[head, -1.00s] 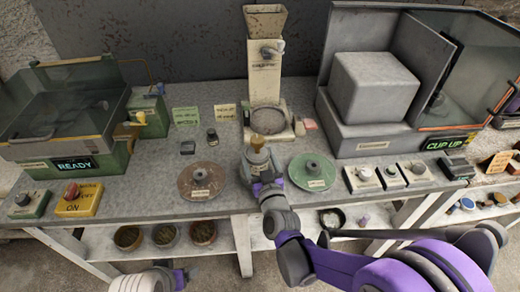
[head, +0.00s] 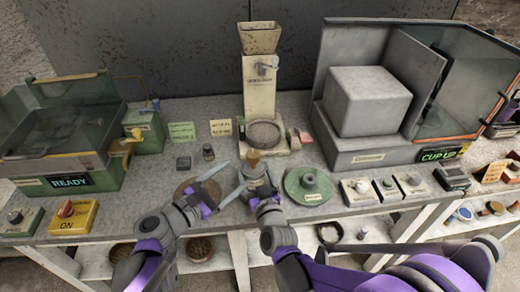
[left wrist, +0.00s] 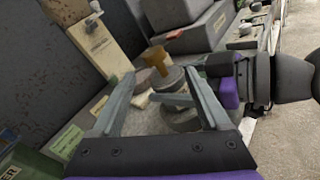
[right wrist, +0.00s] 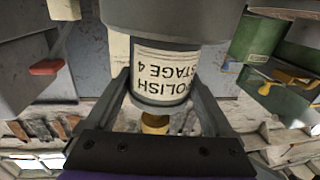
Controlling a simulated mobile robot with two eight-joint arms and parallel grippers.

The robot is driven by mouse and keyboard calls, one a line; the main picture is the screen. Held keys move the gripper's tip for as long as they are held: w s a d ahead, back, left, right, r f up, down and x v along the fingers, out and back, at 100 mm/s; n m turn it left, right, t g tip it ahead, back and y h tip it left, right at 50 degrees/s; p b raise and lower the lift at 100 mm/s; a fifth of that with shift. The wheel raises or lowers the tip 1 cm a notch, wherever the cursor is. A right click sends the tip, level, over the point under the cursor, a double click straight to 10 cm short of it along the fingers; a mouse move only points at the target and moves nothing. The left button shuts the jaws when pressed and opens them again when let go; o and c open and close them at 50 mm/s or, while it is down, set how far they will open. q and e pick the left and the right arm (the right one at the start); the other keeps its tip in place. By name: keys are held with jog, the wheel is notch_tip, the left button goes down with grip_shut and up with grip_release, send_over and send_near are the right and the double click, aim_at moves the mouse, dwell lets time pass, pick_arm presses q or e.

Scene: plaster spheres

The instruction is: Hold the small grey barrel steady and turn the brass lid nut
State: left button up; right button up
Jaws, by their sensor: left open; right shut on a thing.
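The small grey barrel (head: 256,182) stands roughly upright near the front of the bench, with the brass lid nut (head: 254,158) on top. My right gripper (head: 262,190) is shut on the barrel. In the right wrist view the barrel's label (right wrist: 165,72) reads "POLISH STAGE 4" upside down, and the brass nut (right wrist: 155,123) shows beyond it. My left gripper (head: 230,180) is open and empty, just left of the barrel, its fingers pointing towards it. In the left wrist view the nut (left wrist: 156,60) appears beyond the fingertips, apart from them. I cannot tell whether the barrel touches the bench.
A brown disc (head: 183,190) lies partly under my left gripper, and a green disc (head: 295,190) is right of the barrel. A cream hopper stand (head: 260,92) is behind. A "READY" green machine (head: 50,165) stands left; a grey "CUP UP" cabinet (head: 350,150) stands right.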

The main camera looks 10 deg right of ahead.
aim_at(258, 152)
pick_arm(q)
jog(key=w+d+n, duration=0.2)
jog(key=w+d, duration=0.2)
jog(key=w+d+n+t, duration=0.1)
jog(key=w+d+n, duration=0.2)
jog(key=w+d, duration=0.1)
jog(key=shift+w+d+r, duration=0.1)
jog(key=shift+w+d, duration=0.25)
jog(key=shift+w, duration=0.25)
grip_shut()
